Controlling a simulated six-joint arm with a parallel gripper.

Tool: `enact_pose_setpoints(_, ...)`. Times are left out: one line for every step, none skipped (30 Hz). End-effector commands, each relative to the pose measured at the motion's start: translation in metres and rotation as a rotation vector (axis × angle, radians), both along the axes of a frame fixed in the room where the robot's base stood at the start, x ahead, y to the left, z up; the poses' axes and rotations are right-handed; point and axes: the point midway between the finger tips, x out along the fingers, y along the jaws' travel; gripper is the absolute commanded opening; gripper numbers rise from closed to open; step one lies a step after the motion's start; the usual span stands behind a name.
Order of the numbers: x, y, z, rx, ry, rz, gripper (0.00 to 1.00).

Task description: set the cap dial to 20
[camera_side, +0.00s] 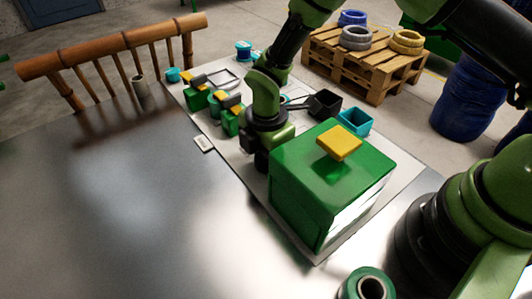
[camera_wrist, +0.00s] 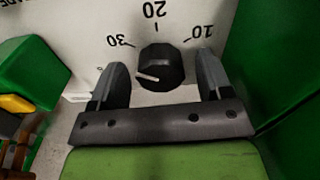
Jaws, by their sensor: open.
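The cap dial is a black faceted knob (camera_wrist: 158,67) with a white pointer line, in the wrist view. The printed scale around it shows 30 at upper left, 20 at top and 10 at upper right. The pointer line aims left and slightly up, below the 30 mark, away from 20. My gripper (camera_wrist: 165,82) is open, with one dark finger on each side of the knob and a visible gap on both sides. In the side view my gripper (camera_side: 259,155) is low beside the big green box, and the dial is hidden.
A green box (camera_side: 300,205) with a yellow block (camera_side: 339,142) on top stands close right of my gripper. Green blocks with yellow tops (camera_side: 230,118) stand to the left. A black open bin (camera_side: 325,104) and a teal bin (camera_side: 355,121) stand behind. The metal table (camera_side: 110,220) is clear in front.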

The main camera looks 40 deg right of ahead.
Motion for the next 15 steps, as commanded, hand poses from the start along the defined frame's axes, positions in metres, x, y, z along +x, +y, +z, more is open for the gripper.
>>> enact_pose_setpoints(0.0001, 0.0000, -0.0008, 0.000, 0.000, 0.000, 0.72)
enact_pose_setpoints(0.0001, 0.0000, -0.0009, 0.000, -0.001, -0.001, 0.72)
enact_pose_setpoints(0.0002, 0.0001, -0.0008, 0.000, -0.001, -0.001, 0.72)
enact_pose_setpoints(0.0002, 0.0001, -0.0007, 0.000, -0.001, -0.001, 0.72)
enact_pose_setpoints(0.0002, 0.0001, -0.0007, 0.000, -0.001, -0.001, 0.72)
enact_pose_setpoints(0.0002, 0.0000, -0.0006, 0.000, -0.001, 0.000, 0.72)
enact_pose_setpoints(0.0001, 0.0000, -0.0006, 0.000, 0.000, 0.000, 0.72)
enact_pose_setpoints(0.0001, 0.0000, -0.0006, 0.000, 0.000, 0.000, 0.65)
enact_pose_setpoints(0.0001, 0.0000, -0.0005, 0.000, 0.000, 0.000, 0.56)
enact_pose_setpoints(0.0001, 0.0000, -0.0005, 0.000, 0.000, 0.000, 0.49)
enact_pose_setpoints(0.0001, 0.0000, -0.0005, 0.000, 0.000, 0.000, 0.42)
enact_pose_setpoints(0.0001, 0.0000, -0.0005, 0.000, 0.000, 0.000, 0.33)
enact_pose_setpoints(0.0001, 0.0000, -0.0005, 0.000, 0.000, 0.000, 0.26)
enact_pose_setpoints(0.0001, 0.0000, -0.0004, 0.000, 0.000, 0.000, 0.23)
enact_pose_setpoints(0.0001, 0.0000, -0.0004, 0.000, 0.000, 0.000, 0.23)
